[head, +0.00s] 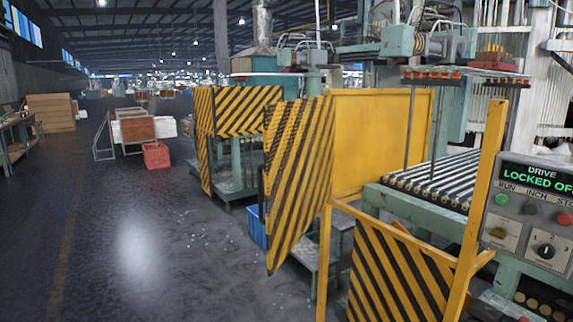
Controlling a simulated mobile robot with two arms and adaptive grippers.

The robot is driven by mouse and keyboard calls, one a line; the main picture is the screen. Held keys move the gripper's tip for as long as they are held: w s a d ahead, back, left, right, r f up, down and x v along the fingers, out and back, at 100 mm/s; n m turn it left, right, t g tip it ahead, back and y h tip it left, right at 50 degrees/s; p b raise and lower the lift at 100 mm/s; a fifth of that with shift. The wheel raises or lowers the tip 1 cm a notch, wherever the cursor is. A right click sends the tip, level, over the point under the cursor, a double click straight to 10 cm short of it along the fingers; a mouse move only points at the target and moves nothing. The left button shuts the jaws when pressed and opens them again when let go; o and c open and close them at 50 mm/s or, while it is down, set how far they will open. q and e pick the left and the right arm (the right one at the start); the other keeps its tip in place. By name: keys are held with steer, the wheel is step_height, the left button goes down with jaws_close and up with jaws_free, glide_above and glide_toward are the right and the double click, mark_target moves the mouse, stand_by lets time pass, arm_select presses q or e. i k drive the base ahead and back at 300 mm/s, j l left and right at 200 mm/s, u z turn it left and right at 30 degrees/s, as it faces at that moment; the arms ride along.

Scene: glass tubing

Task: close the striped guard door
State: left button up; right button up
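A striped guard door (300,170) in yellow and black stands in the middle of the head view. It is swung out at an angle from the machine, so the opening beside it is uncovered. A dark handle or edge piece seems to show at its left edge, too small to be sure. To its right is a yellow frame post (324,265), with a lower striped panel (398,275) fixed in the frame. Neither of my grippers shows in the head view.
A control box (532,215) reading "DRIVE LOCKED OFF" is at the right. A roller conveyor (435,180) lies behind the frame. A blue crate (257,228) sits behind the door. A red crate (156,155) stands farther back. The floor at left is open.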

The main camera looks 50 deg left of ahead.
mark_target(285, 138)
steer(key=j+u, duration=0.1)
steer(key=j, duration=0.85)
steer(key=i+j+u, duration=0.15)
steer(key=j, duration=0.8)
steer(key=j+u, duration=0.1)
steer(key=j, duration=0.85)
